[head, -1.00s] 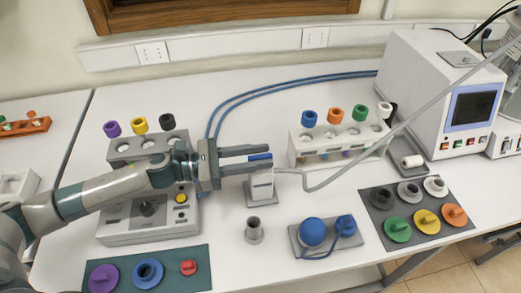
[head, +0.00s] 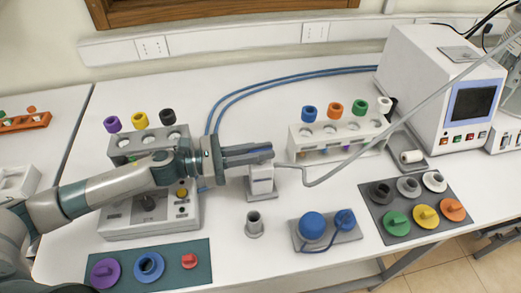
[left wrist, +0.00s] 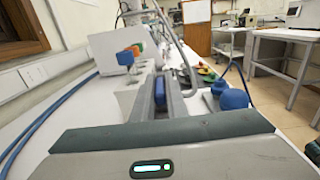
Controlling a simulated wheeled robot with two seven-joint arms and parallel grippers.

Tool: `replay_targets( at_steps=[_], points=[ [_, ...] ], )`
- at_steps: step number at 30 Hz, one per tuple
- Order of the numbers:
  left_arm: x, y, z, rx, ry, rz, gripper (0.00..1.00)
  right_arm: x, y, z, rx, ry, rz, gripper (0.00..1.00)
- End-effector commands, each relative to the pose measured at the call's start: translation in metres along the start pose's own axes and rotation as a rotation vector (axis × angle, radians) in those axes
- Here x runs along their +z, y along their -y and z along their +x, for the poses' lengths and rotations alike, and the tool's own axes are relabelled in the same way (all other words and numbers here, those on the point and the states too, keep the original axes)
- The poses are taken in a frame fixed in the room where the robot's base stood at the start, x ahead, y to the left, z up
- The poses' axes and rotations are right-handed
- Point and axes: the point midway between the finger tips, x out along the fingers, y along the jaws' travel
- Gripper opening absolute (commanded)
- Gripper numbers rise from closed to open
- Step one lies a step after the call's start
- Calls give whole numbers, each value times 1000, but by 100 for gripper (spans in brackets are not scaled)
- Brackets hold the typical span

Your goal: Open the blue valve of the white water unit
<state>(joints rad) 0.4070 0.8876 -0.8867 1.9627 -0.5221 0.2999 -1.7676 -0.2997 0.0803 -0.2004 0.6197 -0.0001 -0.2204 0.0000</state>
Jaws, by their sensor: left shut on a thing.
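The white water unit (head: 262,182) is a small upright white block on a grey base near the middle of the table. A grey hose leads off from its right side. My left gripper (head: 266,152) is at the top of the unit, its fingers close together and shut on the blue valve. The fingers mostly hide the valve in the head view. In the left wrist view, the blue valve (left wrist: 160,92) shows as a narrow upright blue shape between the two fingers. My right gripper is not in view.
A rack with coloured caps (head: 335,140) stands right of the unit. A grey cup (head: 254,224) and a blue-capped stand (head: 326,229) are in front. A control box (head: 150,215) lies under my left arm. Two blue hoses (head: 285,90) run behind.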

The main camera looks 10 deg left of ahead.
Motion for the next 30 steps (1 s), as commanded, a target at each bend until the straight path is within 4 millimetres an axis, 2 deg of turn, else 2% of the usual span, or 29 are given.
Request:
replay_targets(
  at_steps=[11,30],
  points=[
    [2,2,0,204,1,-4,0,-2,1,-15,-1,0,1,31],
    [3,2,1,801,0,-10,0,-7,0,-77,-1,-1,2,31]
  ],
)
